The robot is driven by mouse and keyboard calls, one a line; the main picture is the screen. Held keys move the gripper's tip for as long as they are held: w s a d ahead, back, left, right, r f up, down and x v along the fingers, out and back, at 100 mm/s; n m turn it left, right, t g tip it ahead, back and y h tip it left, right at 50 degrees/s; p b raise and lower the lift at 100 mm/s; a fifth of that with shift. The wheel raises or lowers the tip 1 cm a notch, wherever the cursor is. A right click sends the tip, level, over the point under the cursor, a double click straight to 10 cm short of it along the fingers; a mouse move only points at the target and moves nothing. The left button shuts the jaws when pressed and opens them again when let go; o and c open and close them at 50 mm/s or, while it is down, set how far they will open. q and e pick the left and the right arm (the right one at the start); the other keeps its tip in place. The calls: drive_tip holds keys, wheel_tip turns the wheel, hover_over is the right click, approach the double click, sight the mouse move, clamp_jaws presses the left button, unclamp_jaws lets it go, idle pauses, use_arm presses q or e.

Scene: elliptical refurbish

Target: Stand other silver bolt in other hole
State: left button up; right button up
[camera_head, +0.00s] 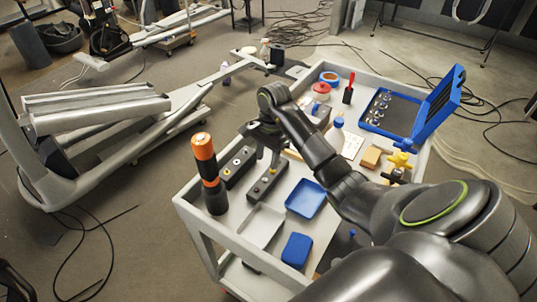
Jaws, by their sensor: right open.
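Two dark blocks lie side by side on the grey cart's top: the left block (238,167) and the right block (267,183). Small light and yellowish spots show on their tops, too small to tell as bolts or holes. My right gripper (264,156) points down over the far end of the right block, open. The arm comes in from the right. I cannot make out a silver bolt between the fingers, and the gripper hides part of the blocks' far ends. My left gripper is not in view.
An orange-and-black bottle-like object (208,172) stands left of the blocks. A blue tray (306,199) and a blue box (297,250) lie nearer. An open blue case (416,110) with sockets stands at the back right. My arm covers the cart's middle right.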

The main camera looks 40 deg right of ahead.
sight(265, 179)
drive_tip(key=f, duration=0.1)
drive_tip(key=f+b, duration=0.1)
drive_tip(key=f, duration=0.1)
drive_tip(key=f+b, duration=0.1)
drive_tip(key=shift+s+a+f, duration=0.1)
drive_tip(key=shift+a+f, duration=0.2)
drive_tip(key=shift+a+f+p, duration=0.1)
drive_tip(key=shift+f+p, duration=0.25)
drive_tip(key=shift+f, duration=0.8)
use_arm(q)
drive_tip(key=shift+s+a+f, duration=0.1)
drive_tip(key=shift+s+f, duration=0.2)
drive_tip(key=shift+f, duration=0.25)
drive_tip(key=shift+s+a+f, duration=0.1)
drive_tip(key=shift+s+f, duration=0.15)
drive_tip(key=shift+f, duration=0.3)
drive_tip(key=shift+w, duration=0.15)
use_arm(e)
clamp_jaws()
